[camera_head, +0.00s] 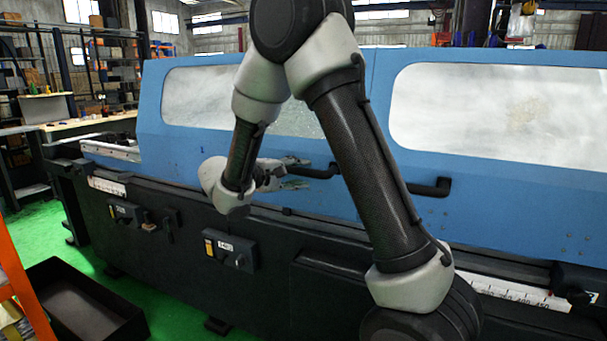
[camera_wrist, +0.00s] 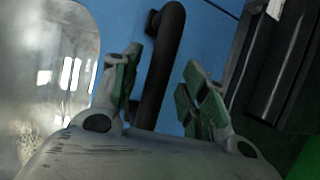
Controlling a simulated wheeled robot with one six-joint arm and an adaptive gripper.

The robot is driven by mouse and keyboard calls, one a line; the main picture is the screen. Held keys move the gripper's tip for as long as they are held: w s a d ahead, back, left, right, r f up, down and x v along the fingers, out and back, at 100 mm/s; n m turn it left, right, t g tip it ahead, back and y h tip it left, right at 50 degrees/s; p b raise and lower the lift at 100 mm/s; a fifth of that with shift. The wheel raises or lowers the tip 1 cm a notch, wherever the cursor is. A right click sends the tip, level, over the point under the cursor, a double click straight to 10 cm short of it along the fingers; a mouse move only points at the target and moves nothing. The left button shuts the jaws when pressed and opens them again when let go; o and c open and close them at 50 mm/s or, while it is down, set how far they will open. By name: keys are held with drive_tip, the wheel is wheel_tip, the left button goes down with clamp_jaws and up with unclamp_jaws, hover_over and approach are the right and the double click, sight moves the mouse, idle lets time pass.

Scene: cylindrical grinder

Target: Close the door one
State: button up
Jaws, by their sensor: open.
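The grinder has two blue sliding doors, the left door (camera_head: 148,110) and the right door (camera_head: 480,194), each with a large pale window. They appear to meet at a seam behind my arm. No label shows which is door one. The left door's black handle (camera_head: 318,172) is partly hidden by my gripper; the right door's handle (camera_head: 430,187) is free. My gripper (camera_head: 290,178) is open at the left door's handle. In the wrist view, a black handle bar (camera_wrist: 160,70) shows between the green-padded fingers (camera_wrist: 160,82), with visible gaps; contact cannot be told.
An exposed part of the machine bed (camera_head: 112,150) lies left of the left door. The black machine front carries switch boxes (camera_head: 230,250). A black bin (camera_head: 85,302) and an orange frame (camera_head: 15,270) stand at the lower left. Green floor lies between bin and machine.

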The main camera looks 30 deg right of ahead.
drive_tip(key=v, duration=0.9)
drive_tip(key=shift+a, duration=0.3)
drive_tip(key=shift+s, duration=0.1)
drive_tip(key=s+d+f+n+g+y, duration=0.1)
drive_tip(key=s+d+f+g+y, duration=0.2)
drive_tip(key=s, duration=0.4)
drive_tip(key=s+d+f+n+g+y, duration=0.1)
drive_tip(key=s+d+f+g+y, duration=0.15)
drive_tip(key=s+f+y, duration=0.4)
drive_tip(key=s+d+r+m+t+y, duration=0.2)
drive_tip(key=s+r+m+y, duration=0.1)
drive_tip(key=s+r, duration=0.2)
drive_tip(key=s+d+r+m+t+y, duration=0.1)
drive_tip(key=s+r+m+t+y, duration=0.1)
drive_tip(key=s+r, duration=0.4)
drive_tip(key=s+t+y, duration=0.1)
drive_tip(key=s, duration=0.2)
drive_tip(key=shift+s+d+m+t, duration=0.35)
drive_tip(key=shift+d+m, duration=0.05)
